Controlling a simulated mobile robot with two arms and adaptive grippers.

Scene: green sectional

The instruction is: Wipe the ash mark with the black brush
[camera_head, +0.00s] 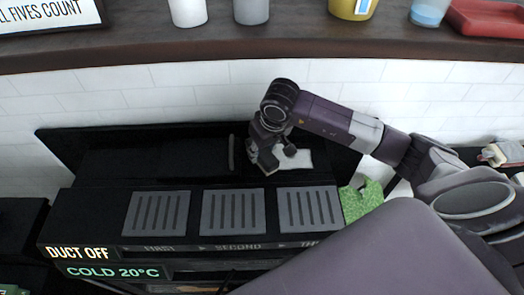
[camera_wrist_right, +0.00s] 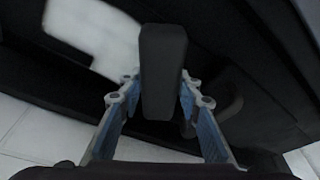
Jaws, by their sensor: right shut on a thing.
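My right gripper (camera_head: 268,145) reaches in from the right over the back of the black stove-like unit. In the right wrist view, its fingers (camera_wrist_right: 163,100) are closed on a black block-shaped thing, the black brush (camera_wrist_right: 163,65). In the head view the brush is mostly hidden by the gripper. A pale whitish patch (camera_head: 297,158), which looks like the ash mark, lies on the black surface just right of the gripper. It also shows in the right wrist view (camera_wrist_right: 90,35). I cannot tell whether the brush touches the surface. My left gripper is not in view.
The black unit (camera_head: 95,207) has several grey slotted plates (camera_head: 233,212) along its front and lit text below. A green piece (camera_head: 360,200) lies at its right. Cups and a red tray (camera_head: 490,18) stand on the dark shelf (camera_head: 300,42) above the white tile wall.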

